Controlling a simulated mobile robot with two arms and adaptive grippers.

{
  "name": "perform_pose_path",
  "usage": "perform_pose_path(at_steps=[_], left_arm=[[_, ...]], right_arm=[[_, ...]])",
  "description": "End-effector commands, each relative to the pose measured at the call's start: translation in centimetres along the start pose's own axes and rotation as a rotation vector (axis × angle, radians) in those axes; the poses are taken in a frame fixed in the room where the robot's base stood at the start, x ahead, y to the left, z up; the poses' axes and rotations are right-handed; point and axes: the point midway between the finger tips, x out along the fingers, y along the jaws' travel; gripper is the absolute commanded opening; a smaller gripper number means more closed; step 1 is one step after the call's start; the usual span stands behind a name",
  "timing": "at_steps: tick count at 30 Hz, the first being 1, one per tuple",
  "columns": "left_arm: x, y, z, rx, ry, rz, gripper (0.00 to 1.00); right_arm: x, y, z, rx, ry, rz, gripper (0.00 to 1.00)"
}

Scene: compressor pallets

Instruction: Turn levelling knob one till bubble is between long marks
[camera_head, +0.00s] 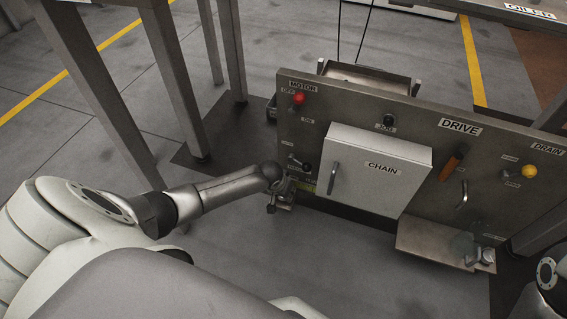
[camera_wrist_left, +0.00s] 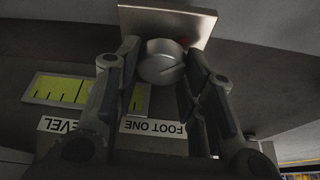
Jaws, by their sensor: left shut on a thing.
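In the left wrist view the round grey levelling knob (camera_wrist_left: 162,66) stands in front of a small metal plate. My left gripper (camera_wrist_left: 163,60) is shut on it, one finger on each side. A "FOOT ONE" label (camera_wrist_left: 152,128) reads upside down beneath it. A yellow-green level vial (camera_wrist_left: 60,90) with dark marks lies to the left, partly hidden by the left finger. I cannot make out the bubble. In the head view my left gripper (camera_head: 281,199) is at the panel's lower left, and the knob is hidden there. My right gripper is not in view.
The upright panel (camera_head: 420,112) carries a red motor knob (camera_head: 298,98), a white chain cover (camera_head: 378,165), an orange drive handle (camera_head: 451,166) and a yellow drain knob (camera_head: 529,171). A metal tray (camera_head: 430,240) juts out at lower right. Steel legs (camera_head: 180,80) stand at left.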

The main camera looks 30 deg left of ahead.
Motion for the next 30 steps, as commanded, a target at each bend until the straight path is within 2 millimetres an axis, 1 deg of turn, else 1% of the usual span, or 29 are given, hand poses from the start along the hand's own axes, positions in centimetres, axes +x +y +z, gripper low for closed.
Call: perform_pose_path(at_steps=[1, 4, 12, 18, 30], left_arm=[[-0.4, 0.0, -0.1, 0.023, -0.003, 0.011, 0.13], [-0.3, -0.1, -0.1, 0.084, -0.002, 0.035, 0.13], [-0.1, -0.1, 0.0, 0.245, -0.001, 0.102, 0.13], [0.0, -0.1, 0.0, 0.333, -0.001, 0.138, 0.13], [0.0, 0.0, 0.0, 0.357, 0.0, 0.148, 0.13]], right_arm=[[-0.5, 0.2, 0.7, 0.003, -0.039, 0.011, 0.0], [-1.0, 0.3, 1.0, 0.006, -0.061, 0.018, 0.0], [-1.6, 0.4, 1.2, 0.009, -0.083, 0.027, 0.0], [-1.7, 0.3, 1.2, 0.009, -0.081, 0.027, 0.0], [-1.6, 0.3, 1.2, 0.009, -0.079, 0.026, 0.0]])
